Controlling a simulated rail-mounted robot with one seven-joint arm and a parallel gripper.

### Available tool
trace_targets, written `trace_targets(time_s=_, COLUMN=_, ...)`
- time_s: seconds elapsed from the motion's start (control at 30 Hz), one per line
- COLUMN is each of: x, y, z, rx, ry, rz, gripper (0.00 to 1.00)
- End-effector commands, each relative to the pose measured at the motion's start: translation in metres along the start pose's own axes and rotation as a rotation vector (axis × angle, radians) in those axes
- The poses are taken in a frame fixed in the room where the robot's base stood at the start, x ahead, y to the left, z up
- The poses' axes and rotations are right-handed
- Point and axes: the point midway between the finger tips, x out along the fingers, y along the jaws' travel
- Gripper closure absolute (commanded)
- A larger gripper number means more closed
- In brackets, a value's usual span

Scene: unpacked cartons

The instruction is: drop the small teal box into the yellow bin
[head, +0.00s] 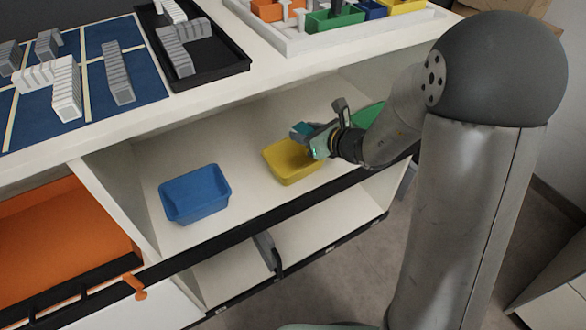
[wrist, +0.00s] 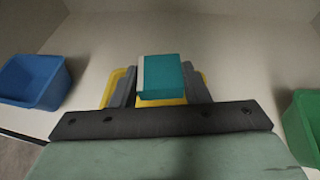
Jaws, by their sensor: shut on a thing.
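The small teal box (wrist: 161,76) is held between the two fingers of my gripper (wrist: 161,88) in the wrist view. One side of the box is pale. In the head view, my gripper (head: 307,134) is over the right part of the yellow bin, with the teal box (head: 300,130) at its tip. The yellow bin (head: 283,165) stands on the shelf, and parts of its rim show behind the fingers in the wrist view (wrist: 114,84). The box appears above the bin; the exact gap is hard to tell. My gripper hides much of the bin's inside.
A blue bin (head: 194,193) stands on the same shelf to the left. A green bin (head: 368,114) is to the right, partly behind my arm. A worktop above carries a black tray (head: 238,66) and a white tray (head: 318,43). Bare shelf lies between blue and yellow bins.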

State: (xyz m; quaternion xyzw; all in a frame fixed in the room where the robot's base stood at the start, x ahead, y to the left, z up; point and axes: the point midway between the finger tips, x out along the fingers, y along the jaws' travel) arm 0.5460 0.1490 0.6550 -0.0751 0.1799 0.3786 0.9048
Motion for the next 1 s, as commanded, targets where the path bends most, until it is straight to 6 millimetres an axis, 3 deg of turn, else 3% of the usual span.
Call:
trace_targets(time_s=0.4, x=0.018, y=0.0, z=-0.045, rx=0.001, ry=0.0, rz=0.001, gripper=0.82)
trace_targets(time_s=0.77, x=0.02, y=0.0, z=-0.05, rx=-0.001, ry=0.0, rz=0.0, gripper=0.82)
trace_targets(time_s=0.8, x=0.02, y=0.0, z=-0.05, rx=-0.001, ry=0.0, rz=0.0, gripper=0.56)
trace_targets(time_s=0.87, x=0.02, y=0.0, z=-0.05, rx=-0.001, ry=0.0, rz=0.0, gripper=0.39)
trace_targets(time_s=0.9, x=0.02, y=0.0, z=-0.05, rx=-0.001, ry=0.0, rz=0.0, gripper=0.33)
trace_targets(time_s=1.0, x=0.02, y=0.0, z=-0.05, rx=-0.001, ry=0.0, rz=0.0, gripper=0.33)
